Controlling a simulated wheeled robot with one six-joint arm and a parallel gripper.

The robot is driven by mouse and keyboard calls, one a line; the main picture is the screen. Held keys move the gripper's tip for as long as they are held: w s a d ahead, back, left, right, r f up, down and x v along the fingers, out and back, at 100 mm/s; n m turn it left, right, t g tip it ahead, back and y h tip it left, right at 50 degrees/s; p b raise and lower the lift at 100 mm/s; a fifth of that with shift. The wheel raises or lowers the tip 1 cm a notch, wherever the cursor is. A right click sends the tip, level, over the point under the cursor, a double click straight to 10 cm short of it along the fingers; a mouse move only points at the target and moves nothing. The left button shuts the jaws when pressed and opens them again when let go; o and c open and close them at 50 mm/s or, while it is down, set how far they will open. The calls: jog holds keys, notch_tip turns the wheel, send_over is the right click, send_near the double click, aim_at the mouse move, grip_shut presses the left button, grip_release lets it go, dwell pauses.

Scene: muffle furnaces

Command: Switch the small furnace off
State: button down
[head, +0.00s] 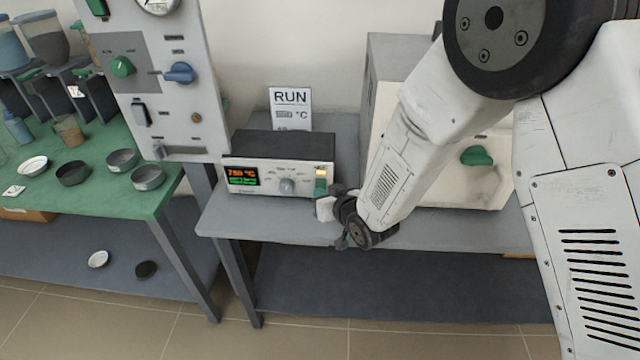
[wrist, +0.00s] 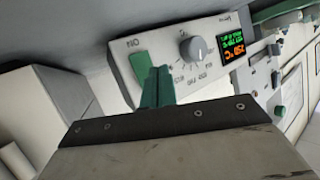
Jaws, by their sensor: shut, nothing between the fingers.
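The controller box (head: 262,147) stands on the grey bench, with a lit display (head: 243,177) reading about 750 °C in orange above green text. A grey knob (head: 287,186) is right of the display. A green rocker switch (wrist: 138,65) marked ON sits beside the knob (wrist: 192,48) in the wrist view, where the panel appears turned over. My gripper (wrist: 157,88) is shut and empty, its green fingertips right at the switch and partly over it. Contact cannot be told. In the head view my gripper (head: 321,188) is at the box's right end, covering part of the switch.
A pale furnace (head: 385,125) with a green handle (head: 477,156) stands right, partly behind my arm. A RUN sign (head: 290,98) is behind the box. A tall panel (head: 185,110) with knobs stands left, beside a green table (head: 110,196) with bowls. The bench front left (head: 250,222) is clear.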

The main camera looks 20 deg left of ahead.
jog(key=shift+w, duration=0.1)
dwell(0.7)
jog(key=shift+w+a, duration=0.1)
jog(key=shift+w, duration=0.2)
jog(key=shift+w+r, duration=0.1)
jog(key=shift+w, duration=0.2)
dwell(0.6)
jog(key=shift+s, duration=0.15)
jog(key=shift+s, duration=0.55)
jog(key=shift+s, duration=0.1)
jog(key=shift+s+d+f, duration=0.15)
jog(key=shift+s+d, duration=0.05)
jog(key=shift+s, duration=0.6)
jog(key=shift+s+d+f, duration=0.1)
jog(key=shift+s+d, duration=0.15)
jog(key=shift+s, duration=0.5)
jog(key=shift+s+d+f, duration=0.15)
jog(key=shift+s+d, duration=0.05)
jog(key=shift+s, duration=0.6)
jog(key=shift+w+r, duration=0.1)
